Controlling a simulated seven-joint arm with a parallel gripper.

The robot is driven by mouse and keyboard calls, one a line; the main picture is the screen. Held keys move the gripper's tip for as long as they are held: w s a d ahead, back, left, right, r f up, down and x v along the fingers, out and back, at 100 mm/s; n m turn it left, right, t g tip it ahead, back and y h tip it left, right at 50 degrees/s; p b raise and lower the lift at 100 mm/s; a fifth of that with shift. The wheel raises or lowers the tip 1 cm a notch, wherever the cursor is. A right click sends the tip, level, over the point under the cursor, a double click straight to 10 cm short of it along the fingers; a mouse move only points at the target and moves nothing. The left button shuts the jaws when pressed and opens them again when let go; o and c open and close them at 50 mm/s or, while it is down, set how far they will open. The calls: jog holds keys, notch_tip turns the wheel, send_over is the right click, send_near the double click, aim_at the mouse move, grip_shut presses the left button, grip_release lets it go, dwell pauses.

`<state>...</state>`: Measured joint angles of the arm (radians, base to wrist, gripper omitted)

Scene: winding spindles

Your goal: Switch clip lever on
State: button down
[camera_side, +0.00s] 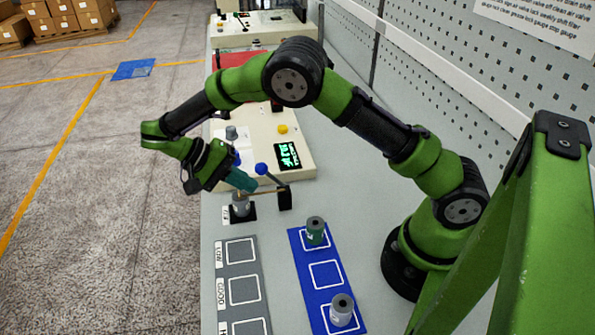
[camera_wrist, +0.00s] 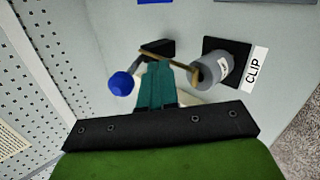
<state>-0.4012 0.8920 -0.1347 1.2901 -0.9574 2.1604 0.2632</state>
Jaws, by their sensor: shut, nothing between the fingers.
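The clip lever has a blue ball knob (camera_side: 261,169) on a dark rod leading to a black block (camera_side: 285,198). In the wrist view the knob (camera_wrist: 121,83) is left of my fingers, and the block (camera_wrist: 158,48) is beyond their tips. A thin brass bar (camera_wrist: 168,59) runs from the block to a grey spool (camera_wrist: 215,67) on a black base beside the CLIP label (camera_wrist: 256,68). The spool (camera_side: 241,207) stands upright in the side view. My gripper (camera_side: 250,186) is shut and empty, its teal fingertips (camera_wrist: 158,66) between knob and spool. I cannot tell whether they touch the bar.
A cream machine (camera_side: 300,160) with a green display stands behind the lever. A blue mat (camera_side: 305,255) holds a green spool (camera_side: 316,231) and a grey spool (camera_side: 342,309). A grey mat (camera_side: 222,275) has empty marked squares. A pegboard wall (camera_side: 470,65) is at the right.

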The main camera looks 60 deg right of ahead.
jog(key=shift+w+a+f, duration=0.1)
jog(key=shift+f, duration=0.4)
jog(key=shift+a+f, duration=0.1)
jog(key=shift+f, duration=0.05)
jog(key=v, duration=0.7)
jog(key=shift+r, duration=0.45)
jog(key=shift+w, duration=0.15)
